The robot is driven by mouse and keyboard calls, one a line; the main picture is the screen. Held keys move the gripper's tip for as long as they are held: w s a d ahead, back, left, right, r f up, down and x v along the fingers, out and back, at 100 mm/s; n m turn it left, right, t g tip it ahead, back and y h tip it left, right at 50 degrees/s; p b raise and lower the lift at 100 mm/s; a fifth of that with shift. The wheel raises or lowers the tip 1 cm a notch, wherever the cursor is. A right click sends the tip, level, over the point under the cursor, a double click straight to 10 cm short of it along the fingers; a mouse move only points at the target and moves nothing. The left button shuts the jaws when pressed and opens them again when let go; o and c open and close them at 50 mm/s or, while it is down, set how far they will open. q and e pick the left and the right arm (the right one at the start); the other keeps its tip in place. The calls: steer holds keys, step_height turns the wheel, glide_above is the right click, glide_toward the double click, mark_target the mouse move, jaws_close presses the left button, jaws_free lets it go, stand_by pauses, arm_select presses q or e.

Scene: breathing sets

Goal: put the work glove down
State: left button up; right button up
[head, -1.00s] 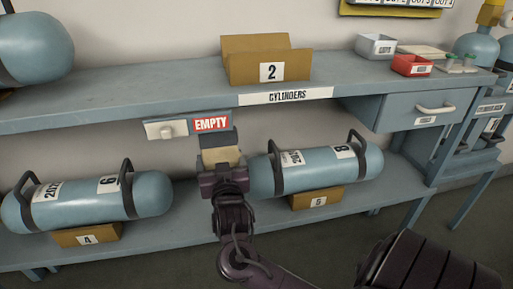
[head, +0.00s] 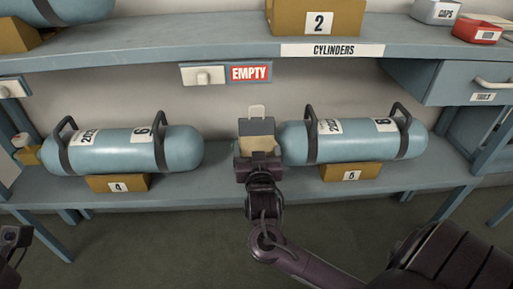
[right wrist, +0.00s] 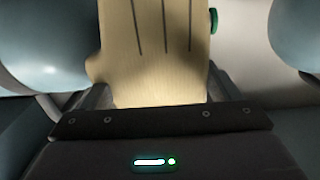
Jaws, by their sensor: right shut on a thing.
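The work glove (head: 257,127) is a cream-tan piece held in my right gripper (head: 257,148). In the right wrist view the glove (right wrist: 155,50) shows close up, with dark lines along it, between the gripper's fingers. My right gripper is shut on it in front of the lower shelf, between the two blue cylinders. The glove appears to be above the shelf, but whether it touches anything is unclear. Part of my left arm's end (head: 12,240) shows at the lower left edge; its jaws cannot be made out.
A blue cylinder (head: 110,152) lies on cradle 4 to the left; another (head: 350,141) lies on cradle 5, close right of the glove. The lower shelf (head: 215,186) has bare room between them. The upper shelf (head: 190,44) overhangs, with an EMPTY sign (head: 250,73) below it.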

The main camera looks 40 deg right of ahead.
steer(key=shift+f, duration=0.45)
steer(key=o, duration=0.9)
